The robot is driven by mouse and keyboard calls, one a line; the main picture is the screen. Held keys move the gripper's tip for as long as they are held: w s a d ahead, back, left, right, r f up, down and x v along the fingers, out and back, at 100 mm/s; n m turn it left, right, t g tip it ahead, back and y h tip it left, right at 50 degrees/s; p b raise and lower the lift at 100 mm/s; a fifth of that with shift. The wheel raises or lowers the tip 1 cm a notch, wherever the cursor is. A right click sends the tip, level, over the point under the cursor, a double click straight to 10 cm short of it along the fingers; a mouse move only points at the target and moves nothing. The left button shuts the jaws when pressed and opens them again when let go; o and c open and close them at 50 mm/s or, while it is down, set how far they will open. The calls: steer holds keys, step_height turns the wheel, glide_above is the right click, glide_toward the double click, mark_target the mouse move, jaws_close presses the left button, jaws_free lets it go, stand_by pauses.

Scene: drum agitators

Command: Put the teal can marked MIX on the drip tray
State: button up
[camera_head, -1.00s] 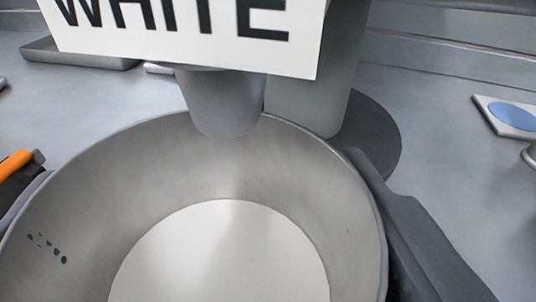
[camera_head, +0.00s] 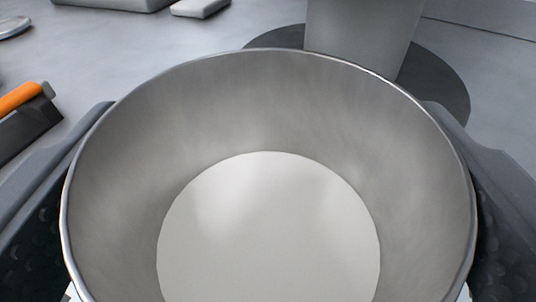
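An open steel can (camera_head: 270,110) fills most of the view, seen from above, with a flat white filling at its bottom. Its outer side is hidden, so I see no teal and no MIX marking. My gripper (camera_head: 270,105) has one dark finger on each side of the can, close against its wall, and is shut on it. Small white corners show below the rim at lower left and right. I cannot tell for sure which thing is the drip tray; a grey tray-like edge (camera_head: 115,3) shows at the top left, cut off by the frame.
A grey column (camera_head: 362,35) stands on a dark round base (camera_head: 448,88) just beyond the can. A small grey block (camera_head: 200,8) lies at the top. An orange-handled tool (camera_head: 20,97) and a round metal disc (camera_head: 14,24) lie at left. Worktop between them is clear.

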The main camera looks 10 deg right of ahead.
steer(key=shift+o, duration=1.3)
steer(key=shift+s+r, duration=0.1)
steer(key=p+v, duration=0.1)
steer(key=v, duration=1.1)
